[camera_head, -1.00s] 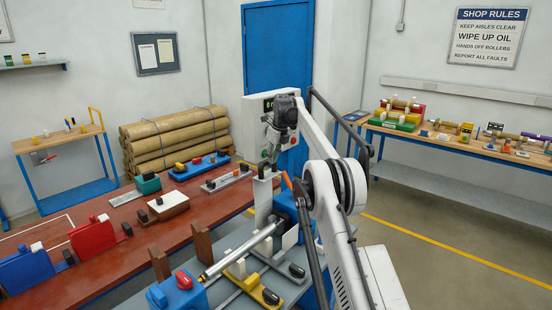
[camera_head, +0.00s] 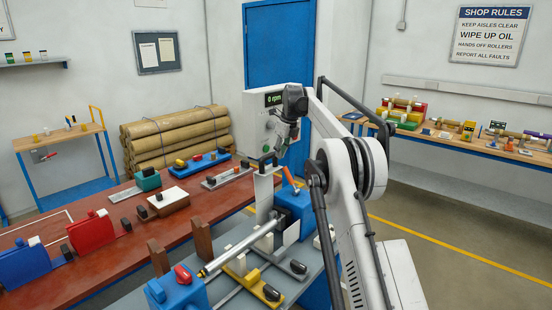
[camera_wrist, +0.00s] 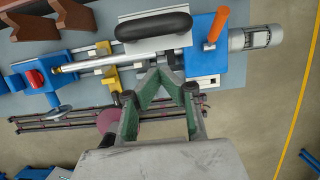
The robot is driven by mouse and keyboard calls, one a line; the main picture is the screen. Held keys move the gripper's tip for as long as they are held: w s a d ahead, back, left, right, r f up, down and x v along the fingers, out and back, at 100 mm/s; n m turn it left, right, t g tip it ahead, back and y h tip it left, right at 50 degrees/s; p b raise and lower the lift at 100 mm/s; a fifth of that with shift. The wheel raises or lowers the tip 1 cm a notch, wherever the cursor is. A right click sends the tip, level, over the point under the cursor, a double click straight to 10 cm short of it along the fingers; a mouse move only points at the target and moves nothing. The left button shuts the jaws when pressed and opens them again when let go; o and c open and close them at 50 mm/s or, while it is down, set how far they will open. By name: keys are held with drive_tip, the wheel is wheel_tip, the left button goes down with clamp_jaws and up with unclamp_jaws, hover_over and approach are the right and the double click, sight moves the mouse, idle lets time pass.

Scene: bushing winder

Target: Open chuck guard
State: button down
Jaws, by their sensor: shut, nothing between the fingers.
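The chuck guard (camera_head: 264,188) is a pale grey plate with a black bar handle (camera_head: 268,158) at its top. It stands upright beside the blue headstock (camera_head: 295,208) in the head view. In the wrist view the black handle (camera_wrist: 152,26) lies across the top, with the guard's plate (camera_wrist: 150,47) below it. My gripper (camera_head: 279,152) is shut and empty, just right of the handle. In the wrist view its green fingers (camera_wrist: 158,74) meet just below the plate; I cannot tell whether they touch it.
An orange lever (camera_wrist: 217,26) rises from the headstock near the guard. A steel shaft (camera_head: 232,252) runs toward the blue tailstock (camera_head: 180,294). A control cabinet (camera_head: 262,125) stands behind my gripper. A red bench (camera_head: 95,260) with several fixtures lies left.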

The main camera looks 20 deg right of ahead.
wheel_tip(320, 180, up, 10)
drive_tip(key=p, duration=0.3)
drive_tip(key=shift+p, duration=0.35)
drive_tip(key=s+a+r+n+t+b, duration=0.1)
drive_tip(key=s+a+r+n+b, duration=0.3)
drive_tip(key=s+a+r+n, duration=0.35)
drive_tip(key=s+a+f+n+b, duration=0.1)
drive_tip(key=s+a+n, duration=0.15)
drive_tip(key=s, duration=0.35)
drive_tip(key=s+a+n+t+h+b, duration=0.1)
drive_tip(key=s+n, duration=0.2)
drive_tip(key=s, duration=0.3)
drive_tip(key=s+a+f+n+b, duration=0.1)
drive_tip(key=s+a+n, duration=0.15)
drive_tip(key=s, duration=0.25)
drive_tip(key=s+a+f+n+t+b, duration=0.1)
drive_tip(key=s+a+f+n+b, duration=0.1)
drive_tip(key=s+f+n, duration=0.5)
drive_tip(key=s+a+f+n+t+b, duration=0.1)
drive_tip(key=s+a+f+n+b, duration=0.2)
drive_tip(key=s+f, duration=1.6)
drive_tip(key=s+n+b, duration=0.1)
drive_tip(key=s+n, duration=0.3)
drive_tip(key=s, duration=0.3)
drive_tip(key=shift+s+a+n+t, duration=0.15)
drive_tip(key=shift+s+n+t, duration=0.05)
drive_tip(key=shift+n+t, duration=0.15)
